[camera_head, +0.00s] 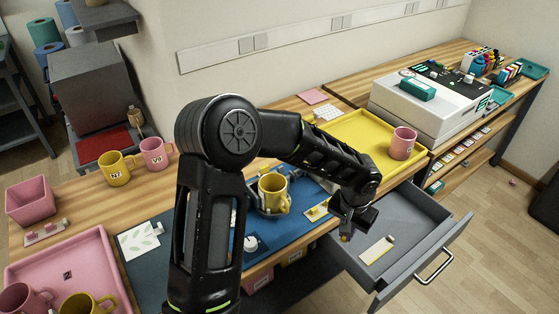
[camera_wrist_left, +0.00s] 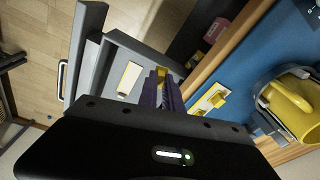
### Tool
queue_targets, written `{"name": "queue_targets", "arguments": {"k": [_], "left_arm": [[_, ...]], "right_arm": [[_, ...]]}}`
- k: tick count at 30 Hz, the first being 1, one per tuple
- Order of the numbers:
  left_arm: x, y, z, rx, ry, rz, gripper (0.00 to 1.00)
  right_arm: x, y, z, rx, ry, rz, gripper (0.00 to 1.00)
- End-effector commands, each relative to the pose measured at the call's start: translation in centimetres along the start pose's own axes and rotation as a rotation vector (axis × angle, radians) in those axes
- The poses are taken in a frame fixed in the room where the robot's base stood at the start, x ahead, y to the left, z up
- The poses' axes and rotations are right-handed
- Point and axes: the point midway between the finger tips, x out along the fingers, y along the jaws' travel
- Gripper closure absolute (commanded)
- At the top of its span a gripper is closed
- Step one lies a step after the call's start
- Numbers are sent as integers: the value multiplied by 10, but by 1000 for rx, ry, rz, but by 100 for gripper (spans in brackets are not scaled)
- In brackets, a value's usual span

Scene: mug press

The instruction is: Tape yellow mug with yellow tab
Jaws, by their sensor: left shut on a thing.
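A yellow mug (camera_head: 273,196) sits upright in a grey holder on the blue mat; it shows at the right of the left wrist view (camera_wrist_left: 290,105). My left gripper (camera_head: 345,232) is to the right of the mug, over the near edge of the open drawer. Its purple fingers (camera_wrist_left: 168,92) are shut on a small yellow tab (camera_wrist_left: 162,73). A pale card with a yellow block (camera_head: 317,211) lies on the mat's right part, between mug and gripper; it also shows in the left wrist view (camera_wrist_left: 210,100). My right gripper is out of view.
The open grey drawer (camera_head: 420,217) holds a pale strip (camera_head: 377,249). A yellow tray (camera_head: 345,135) with a pink mug (camera_head: 403,143) is behind. Another yellow mug (camera_head: 115,169) and pink mug (camera_head: 156,153) stand at the left. A pink tray (camera_head: 85,250) is front left.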

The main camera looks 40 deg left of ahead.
Motion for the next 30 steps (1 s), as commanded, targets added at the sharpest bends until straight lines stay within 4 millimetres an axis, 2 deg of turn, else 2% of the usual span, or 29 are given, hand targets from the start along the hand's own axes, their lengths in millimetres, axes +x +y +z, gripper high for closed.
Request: {"name": "queue_targets", "arguments": {"k": [1,3,6,10,14,24,28,30], "left_arm": [[32,1,9,2,-6,2,100],[58,4,17,5,-6,7,100],[89,7,29,7,-6,17,100],[110,11,37,11,-5,29,100],[116,13,41,11,-4,35,100],[115,13,41,11,-4,35,100],[106,12,40,11,-4,35,100],[94,11,38,12,-4,35,100]], "right_arm": [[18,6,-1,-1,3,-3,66],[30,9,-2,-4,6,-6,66],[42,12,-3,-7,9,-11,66],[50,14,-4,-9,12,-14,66],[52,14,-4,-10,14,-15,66],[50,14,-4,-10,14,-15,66],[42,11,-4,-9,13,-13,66],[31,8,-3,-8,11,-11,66]]}}
